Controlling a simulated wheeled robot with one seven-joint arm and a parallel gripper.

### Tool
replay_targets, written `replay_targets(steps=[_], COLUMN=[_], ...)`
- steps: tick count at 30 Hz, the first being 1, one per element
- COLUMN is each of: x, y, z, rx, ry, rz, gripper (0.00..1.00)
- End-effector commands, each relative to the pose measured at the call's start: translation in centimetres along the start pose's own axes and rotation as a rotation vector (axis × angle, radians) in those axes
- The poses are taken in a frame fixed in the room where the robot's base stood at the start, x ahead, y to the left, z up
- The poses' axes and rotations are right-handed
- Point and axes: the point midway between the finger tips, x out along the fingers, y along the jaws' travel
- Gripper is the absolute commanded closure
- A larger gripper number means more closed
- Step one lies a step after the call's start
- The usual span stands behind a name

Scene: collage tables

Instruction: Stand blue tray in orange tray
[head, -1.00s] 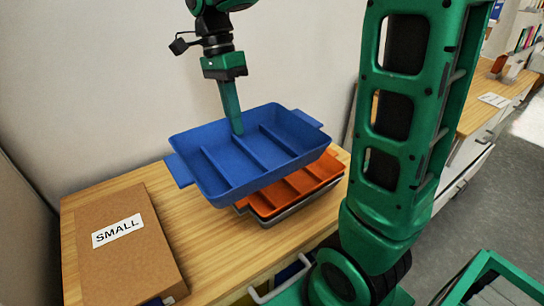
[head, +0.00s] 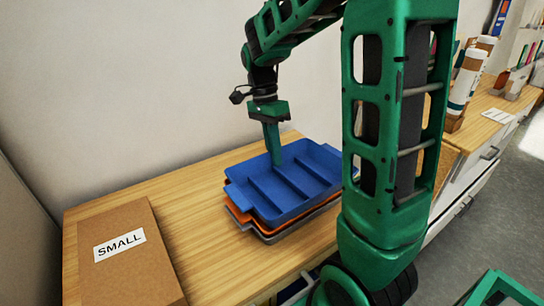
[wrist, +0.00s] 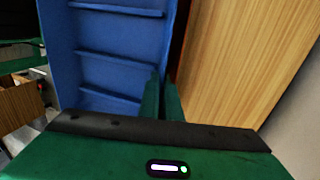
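The blue tray (head: 290,197), with dividers across it, lies level on top of the orange tray in the head view. The orange tray (head: 236,211) shows only as a thin rim at the left and front. Whether the blue tray is fully seated in it cannot be told. My gripper (head: 276,160) points down at the blue tray's back wall. In the wrist view its two fingers (wrist: 162,98) are close together on either side of the blue tray's wall (wrist: 165,45), shut on it.
A grey tray (head: 265,238) lies under the orange one on the wooden table (head: 185,195). A brown box labelled SMALL (head: 125,260) lies at the left. The table between box and trays is clear. A wall stands behind.

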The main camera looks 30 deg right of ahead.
Motion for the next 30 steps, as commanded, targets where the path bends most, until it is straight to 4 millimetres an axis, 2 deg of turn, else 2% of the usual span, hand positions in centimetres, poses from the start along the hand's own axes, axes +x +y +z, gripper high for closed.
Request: replay_targets(steps=[2, 7, 9, 10, 20, 26, 30], x=[0.7, 0.8, 0.8, 0.8, 0.4, -2.2, -5.1], y=[-0.2, -0.3, -0.3, -0.3, -0.3, -0.3, -0.4], z=[0.0, 0.0, 0.0, 0.0, 0.0, 0.0, 0.0], rx=[0.000, 0.000, 0.000, 0.000, 0.000, 0.000, 0.000], ry=[0.000, 0.000, 0.000, 0.000, 0.000, 0.000, 0.001], rz=[-0.002, -0.004, -0.004, -0.003, -0.005, -0.007, -0.007], gripper=[1.00, 1.00, 0.83, 0.78, 0.78, 0.78, 0.78])
